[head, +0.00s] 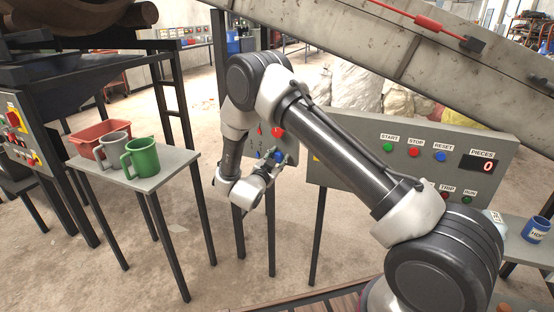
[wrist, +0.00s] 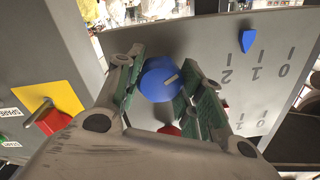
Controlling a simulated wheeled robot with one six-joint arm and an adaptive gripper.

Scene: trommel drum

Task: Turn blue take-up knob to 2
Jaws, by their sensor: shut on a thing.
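My gripper (wrist: 160,76) is shut on a blue knob (wrist: 158,86) on a grey panel, with one green-padded finger on each side. The scale around this knob is hidden by the fingers. In the head view my gripper (head: 279,161) is at the small panel in the middle, with blue (head: 277,154) of the knob showing at it. No name label for the knob is readable.
In the head view, a control panel (head: 480,130) stands right, and a table (head: 150,176) with mugs stands left.

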